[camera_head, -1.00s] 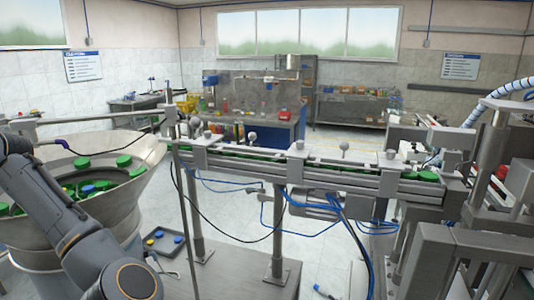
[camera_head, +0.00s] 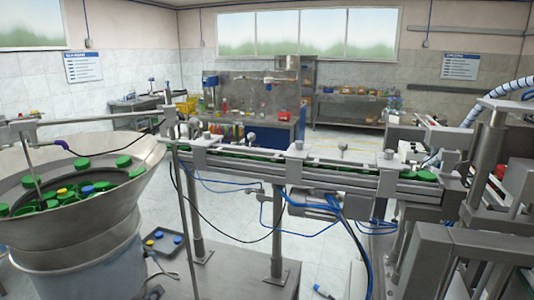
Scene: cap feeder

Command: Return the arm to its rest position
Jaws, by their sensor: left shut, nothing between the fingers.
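Neither of my grippers shows in the head view, and my left arm is out of the picture. The large metal feeder bowl (camera_head: 105,225) stands at the left, now unobstructed. It holds several green caps (camera_head: 84,163), with a few blue and yellow ones among them. Whether the left gripper holds anything cannot be seen.
A conveyor rail (camera_head: 260,165) carrying green caps runs from the bowl to the machine (camera_head: 440,260) at the right. Metal posts and blue hoses hang below it. A dark tray (camera_head: 165,242) with blue and yellow caps lies low beside the bowl.

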